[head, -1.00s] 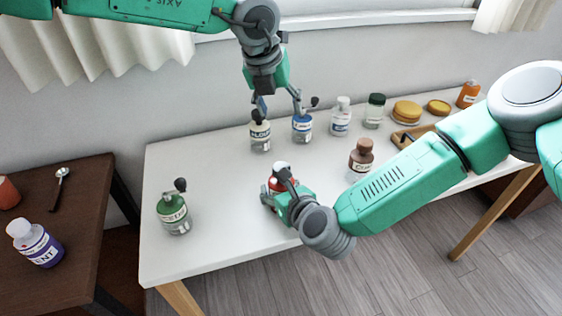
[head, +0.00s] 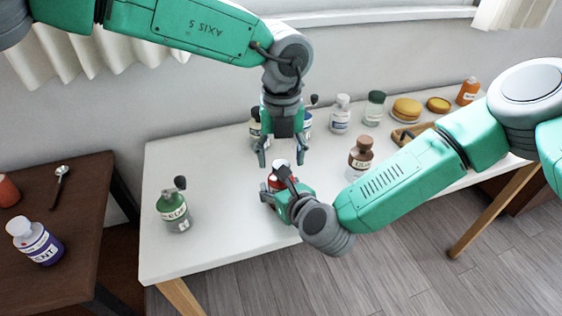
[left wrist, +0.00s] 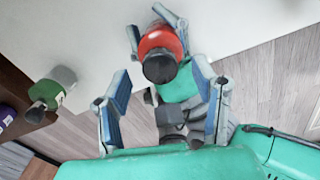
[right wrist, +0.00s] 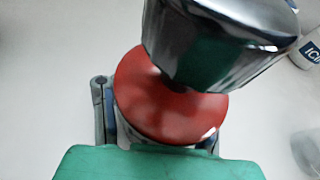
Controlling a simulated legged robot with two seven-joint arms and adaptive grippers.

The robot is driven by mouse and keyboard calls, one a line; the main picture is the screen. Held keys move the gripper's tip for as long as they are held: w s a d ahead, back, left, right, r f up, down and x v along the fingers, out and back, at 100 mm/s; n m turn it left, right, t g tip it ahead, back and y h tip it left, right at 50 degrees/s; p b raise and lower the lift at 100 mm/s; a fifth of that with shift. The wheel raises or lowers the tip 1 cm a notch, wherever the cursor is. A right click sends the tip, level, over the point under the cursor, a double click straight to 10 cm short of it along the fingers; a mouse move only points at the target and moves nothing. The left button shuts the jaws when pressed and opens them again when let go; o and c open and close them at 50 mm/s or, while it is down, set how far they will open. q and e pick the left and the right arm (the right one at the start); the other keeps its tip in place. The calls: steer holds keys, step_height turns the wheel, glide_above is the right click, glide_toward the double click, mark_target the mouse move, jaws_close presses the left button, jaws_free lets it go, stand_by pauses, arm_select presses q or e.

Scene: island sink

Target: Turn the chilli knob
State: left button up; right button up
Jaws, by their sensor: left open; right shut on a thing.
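The red chilli jar (head: 275,183) stands near the front middle of the white table; its label is hidden. Its dark metal knob (right wrist: 215,38) sits above the red top in the right wrist view. My right gripper (head: 278,190) is shut around the jar's body from the front right. My left gripper (head: 281,160) is open, pointing down just above and behind the jar, with nothing between its fingers. In the left wrist view the knob (left wrist: 159,67) lies ahead, between and beyond the left fingers (left wrist: 162,103).
A green jar (head: 173,213) stands left on the white table (head: 215,245). A flour jar (head: 255,133) and a blue jar (head: 308,124) are partly hidden behind my left gripper. A brown-capped jar (head: 359,160) stands close to my right arm. The table's front left is clear.

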arm_select(q)
steer(key=shift+f, duration=1)
steer(key=c, duration=1.2)
steer(key=shift+o, duration=0.2)
steer(key=shift+m, duration=1.8)
steer(key=o, duration=1.2)
steer(key=shift+c, duration=0.2)
